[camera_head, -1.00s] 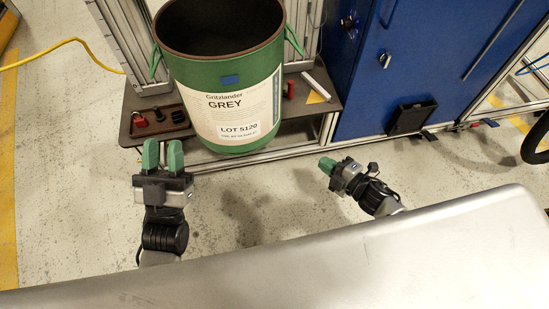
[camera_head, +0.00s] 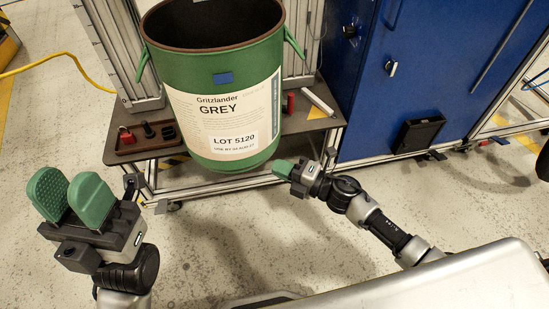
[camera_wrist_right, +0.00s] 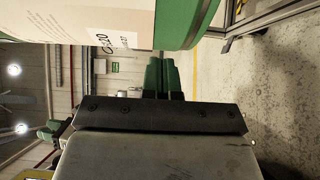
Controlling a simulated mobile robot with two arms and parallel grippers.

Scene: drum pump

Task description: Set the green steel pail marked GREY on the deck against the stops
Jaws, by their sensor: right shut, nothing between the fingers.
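The green steel pail (camera_head: 195,66) marked GREY stands upright with its open top facing me. It is at the front of the brown deck (camera_head: 305,122), and its base overlaps the deck's front edge in the picture. Any stops behind it are hidden. My left gripper (camera_head: 72,195) is open and empty, apart from the pail at lower left. My right gripper (camera_head: 283,168) is shut and empty beside the pail's lower right edge; I cannot tell if it touches. In the right wrist view its closed fingers (camera_wrist_right: 163,75) are just below the pail's white label (camera_wrist_right: 98,22).
A small tray (camera_head: 148,138) with a red padlock (camera_head: 127,135) lies on the deck at left. A white bar (camera_head: 317,101) and a red item (camera_head: 290,103) lie at right. A blue cabinet (camera_head: 390,90) stands to the right. The floor in front is clear.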

